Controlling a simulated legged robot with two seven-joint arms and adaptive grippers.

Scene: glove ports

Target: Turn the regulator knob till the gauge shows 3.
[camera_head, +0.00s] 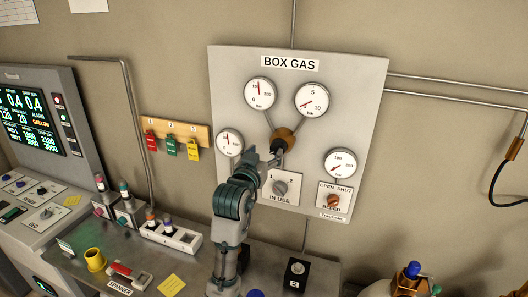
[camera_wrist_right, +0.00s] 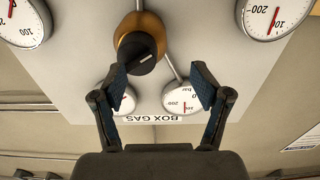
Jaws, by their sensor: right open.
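The regulator, a brass body (camera_head: 284,138) with a black knob (camera_wrist_right: 137,53), sits mid-panel under the BOX GAS label. The upper right gauge (camera_head: 311,99) has a 5 at its top and a 10 at its right; its red needle points toward the lower left. Another gauge (camera_head: 260,93) is at upper left, needle near upright. My right gripper (camera_wrist_right: 161,86) is open and empty, fingers toward the panel; the knob shows beyond its fingertips, off to one side and not between them. In the head view the gripper (camera_head: 268,158) partly covers the knob. My left gripper is out of view.
The panel (camera_head: 370,80) also bears a left gauge (camera_head: 229,142), a lower right gauge (camera_head: 340,166), an IN USE selector (camera_head: 280,188) and a BLEED knob (camera_head: 333,200). Coloured tags (camera_head: 171,146) hang at left. A bench below holds a yellow cup (camera_head: 95,260) and switches.

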